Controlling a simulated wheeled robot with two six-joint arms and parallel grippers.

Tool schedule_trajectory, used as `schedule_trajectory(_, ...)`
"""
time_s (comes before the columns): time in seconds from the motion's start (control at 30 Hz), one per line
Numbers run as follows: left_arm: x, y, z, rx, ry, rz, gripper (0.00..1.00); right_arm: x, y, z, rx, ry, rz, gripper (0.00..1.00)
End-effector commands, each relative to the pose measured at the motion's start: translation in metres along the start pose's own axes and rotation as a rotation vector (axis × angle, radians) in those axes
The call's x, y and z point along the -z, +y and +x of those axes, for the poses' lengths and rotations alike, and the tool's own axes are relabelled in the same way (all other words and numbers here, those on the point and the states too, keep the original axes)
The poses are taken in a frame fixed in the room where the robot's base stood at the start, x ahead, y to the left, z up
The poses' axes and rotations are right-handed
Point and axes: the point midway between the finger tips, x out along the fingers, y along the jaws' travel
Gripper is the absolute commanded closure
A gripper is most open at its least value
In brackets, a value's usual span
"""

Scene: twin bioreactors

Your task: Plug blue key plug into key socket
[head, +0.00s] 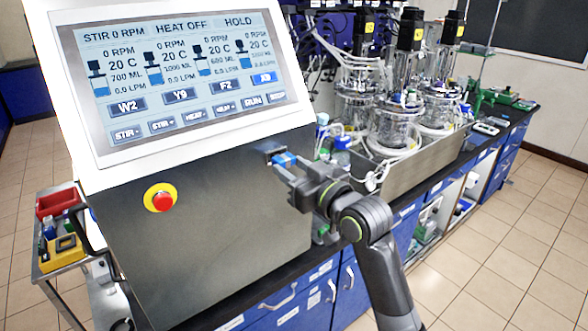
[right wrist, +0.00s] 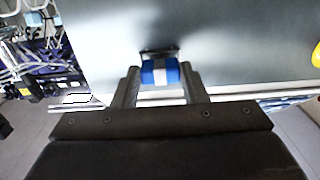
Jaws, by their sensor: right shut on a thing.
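The blue key plug (head: 284,159) is between the fingers of my right gripper (head: 283,170), at the right part of the grey console's front face. In the right wrist view the plug (right wrist: 160,72) is blue with a white band, and my right gripper (right wrist: 160,88) is shut on it from both sides. The key socket (right wrist: 160,53) shows as a dark slot edge on the panel just beyond the plug. The plug is at or very near the socket; I cannot tell how deep it sits. My left gripper is not in view.
The console (head: 215,200) has a display screen (head: 180,75) and a red emergency button (head: 162,201). Glass bioreactors (head: 395,110) stand in a metal tray to the right. A cart with red and yellow bins (head: 62,250) is at the left. Tiled floor lies open at the right.

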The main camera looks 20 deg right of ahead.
Motion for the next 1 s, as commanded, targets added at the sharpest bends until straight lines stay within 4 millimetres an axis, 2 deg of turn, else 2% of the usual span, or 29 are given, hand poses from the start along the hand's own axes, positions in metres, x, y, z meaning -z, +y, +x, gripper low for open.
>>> schedule_trajectory(0.8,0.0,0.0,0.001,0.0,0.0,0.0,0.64,0.0,0.0,0.013,-0.001,0.001,0.0,0.84)
schedule_trajectory(0.83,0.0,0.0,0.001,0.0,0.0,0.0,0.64,0.0,0.0,0.013,-0.001,0.001,0.0,0.6)
schedule_trajectory(1.0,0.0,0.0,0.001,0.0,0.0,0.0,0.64,0.0,0.0,0.013,-0.001,0.001,0.0,0.39)
